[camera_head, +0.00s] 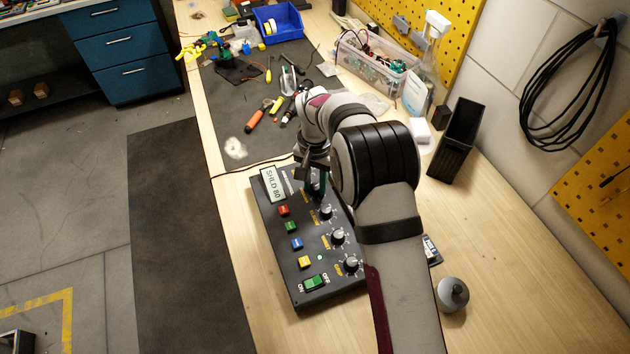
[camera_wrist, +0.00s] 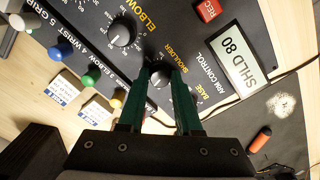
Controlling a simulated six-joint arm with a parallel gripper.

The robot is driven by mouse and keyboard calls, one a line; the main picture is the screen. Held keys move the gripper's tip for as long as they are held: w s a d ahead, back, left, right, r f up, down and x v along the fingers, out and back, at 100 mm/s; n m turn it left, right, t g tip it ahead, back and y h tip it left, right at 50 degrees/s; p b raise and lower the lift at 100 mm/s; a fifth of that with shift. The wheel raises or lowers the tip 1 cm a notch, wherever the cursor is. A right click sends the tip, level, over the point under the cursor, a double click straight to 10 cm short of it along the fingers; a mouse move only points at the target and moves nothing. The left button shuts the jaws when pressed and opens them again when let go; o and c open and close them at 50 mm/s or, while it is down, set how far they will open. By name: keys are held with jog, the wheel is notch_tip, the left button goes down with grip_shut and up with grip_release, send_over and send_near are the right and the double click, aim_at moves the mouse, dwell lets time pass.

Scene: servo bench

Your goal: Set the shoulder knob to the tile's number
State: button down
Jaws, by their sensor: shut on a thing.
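The black control box (camera_head: 275,220) lies on the bench. Its tile (camera_head: 272,184) reads "SHLD 80", and the tile also shows in the wrist view (camera_wrist: 240,58). My gripper (camera_head: 316,188) reaches down over the upper part of the box. In the wrist view my gripper's green fingers (camera_wrist: 161,80) are shut on the shoulder knob (camera_wrist: 159,77), a dark round knob beside the "SHOULDER" label. The fingers cover much of the knob and its scale, so I cannot read its setting. The elbow knob (camera_wrist: 121,33) stands beside it, apart from the fingers.
The box also carries a red button (camera_head: 283,210), other coloured buttons and a green ON/OFF switch (camera_head: 314,282). A grey round object (camera_head: 453,294) stands right of the box. A black bin (camera_head: 458,140) and loose tools, including an orange-handled one (camera_head: 255,121), lie farther back.

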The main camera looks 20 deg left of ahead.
aim_at(315, 186)
jog(key=shift+n, duration=0.4)
jog(key=c, duration=0.6)
grip_release()
notch_tip(315, 186, up, 16)
jog(key=shift+f, duration=0.1)
